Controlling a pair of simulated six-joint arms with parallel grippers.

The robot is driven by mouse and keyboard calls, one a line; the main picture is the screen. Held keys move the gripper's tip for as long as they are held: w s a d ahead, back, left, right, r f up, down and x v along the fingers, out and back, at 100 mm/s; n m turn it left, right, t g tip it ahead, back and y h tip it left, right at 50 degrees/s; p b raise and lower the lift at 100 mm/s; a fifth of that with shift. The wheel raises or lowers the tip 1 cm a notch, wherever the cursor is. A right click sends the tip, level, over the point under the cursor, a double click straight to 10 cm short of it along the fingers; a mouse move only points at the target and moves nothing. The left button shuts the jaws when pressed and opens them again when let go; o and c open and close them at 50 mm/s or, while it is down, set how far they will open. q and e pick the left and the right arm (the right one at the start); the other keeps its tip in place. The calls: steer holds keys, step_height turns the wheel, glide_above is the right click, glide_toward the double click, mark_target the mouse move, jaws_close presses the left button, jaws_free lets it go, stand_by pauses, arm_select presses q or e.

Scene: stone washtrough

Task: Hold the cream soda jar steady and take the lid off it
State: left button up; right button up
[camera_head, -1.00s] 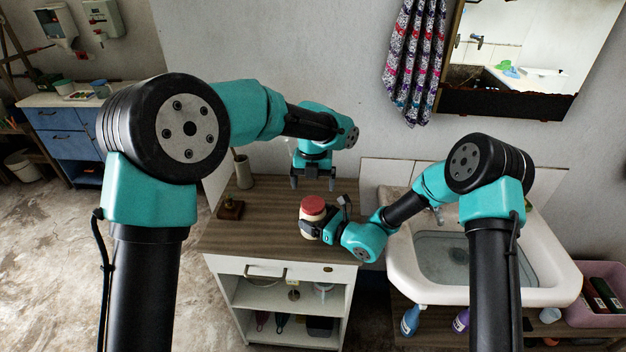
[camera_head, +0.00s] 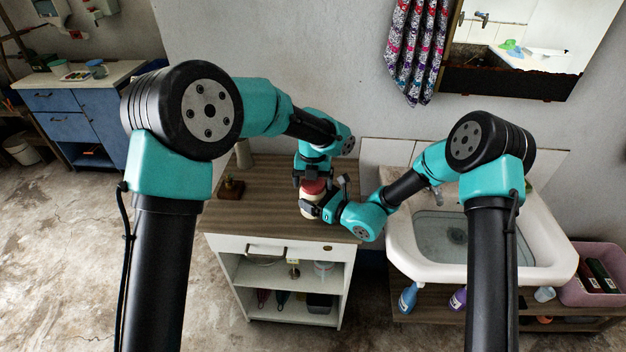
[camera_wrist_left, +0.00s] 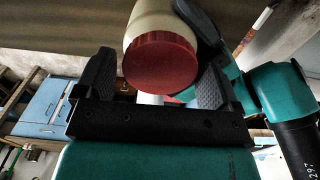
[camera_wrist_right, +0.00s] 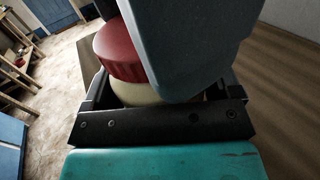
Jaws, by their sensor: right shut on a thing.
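The cream soda jar (camera_head: 309,209) is cream-coloured with a red lid (camera_head: 313,187). It is upright at the right part of the wooden counter; I cannot tell whether its base touches the wood. My right gripper (camera_head: 318,210) is shut on the jar body from the right. My left gripper (camera_head: 312,181) points down over the jar, open, with its fingers on either side of the lid. In the left wrist view the lid (camera_wrist_left: 160,62) sits between both fingers, close to them. In the right wrist view a large grey shape partly hides the lid (camera_wrist_right: 117,50) and jar.
A small brown object (camera_head: 231,188) stands on the counter's left part, with a pale vase (camera_head: 244,155) behind it. A white sink (camera_head: 400,260) adjoins on the right. The counter's left front (camera_head: 255,215) is clear. A patterned towel (camera_head: 415,50) hangs behind.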

arm_select(q)
steer(key=c, duration=0.8)
steer(key=n, duration=1.2)
steer(key=shift+n, duration=0.4)
steer(key=n, duration=0.3)
steer(key=shift+r+n, duration=0.1)
steer(key=shift+n, duration=0.3)
steer(key=n, duration=0.3)
steer(key=shift+n, duration=0.4)
steer(key=n, duration=3.3)
steer(key=shift+r+n, duration=0.1)
steer(key=shift+n, duration=0.3)
